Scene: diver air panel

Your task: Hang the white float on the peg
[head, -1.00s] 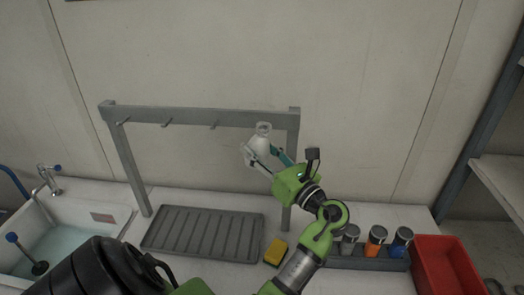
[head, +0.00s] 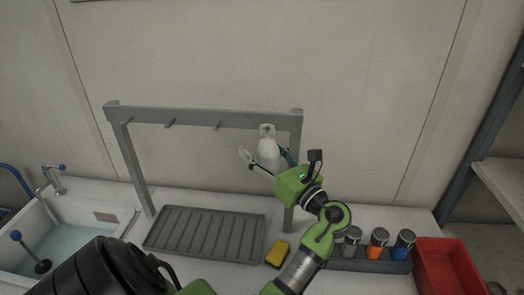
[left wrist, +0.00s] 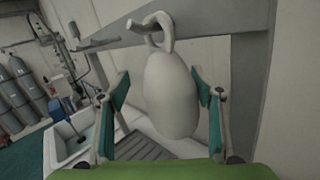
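The white float (head: 268,153) hangs upright below the right end of the grey rack's top bar (head: 200,115), its loop at the top. In the left wrist view the float (left wrist: 172,95) has its loop around a peg on the bar. My left gripper (head: 264,157) is open, with one finger on each side of the float. In the left wrist view gaps show between the float and both fingers. My right gripper is not in view.
Several bare pegs (head: 170,123) stick out along the bar to the left. Below are a grey ribbed tray (head: 205,232), a yellow sponge (head: 278,253), a holder with several capped bottles (head: 377,242) and a red bin (head: 447,265). A sink (head: 65,243) is at left.

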